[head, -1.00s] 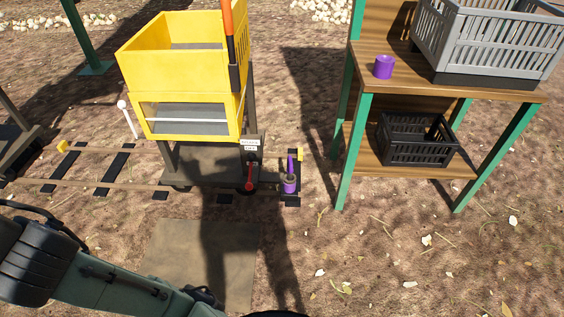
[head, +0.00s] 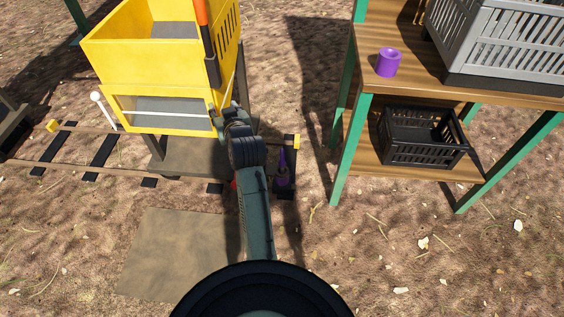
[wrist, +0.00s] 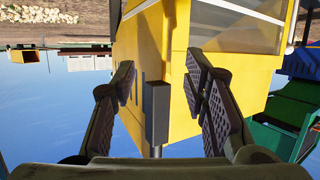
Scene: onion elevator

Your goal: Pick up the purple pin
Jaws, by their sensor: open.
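The purple pin (head: 283,160) stands upright at the right end of the rails, with a wider purple part at its foot. It is dim in shadow, just right of my arm. My gripper (head: 225,108) is at the right side of the yellow box (head: 140,50), up and to the left of the pin. In the wrist view my gripper (wrist: 160,95) is open, its two fingers apart. A dark rectangular post (wrist: 157,112) shows between the fingers, in front of the yellow box; I cannot tell if they touch it. The pin is not seen in the wrist view.
An orange and dark pole (head: 207,50) stands at the yellow box's right corner. A wooden table (head: 375,90) with green legs at right holds a purple cup (head: 388,62) and a grey crate (head: 505,45); a black crate (head: 425,140) is below. Ground between rails and table is clear.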

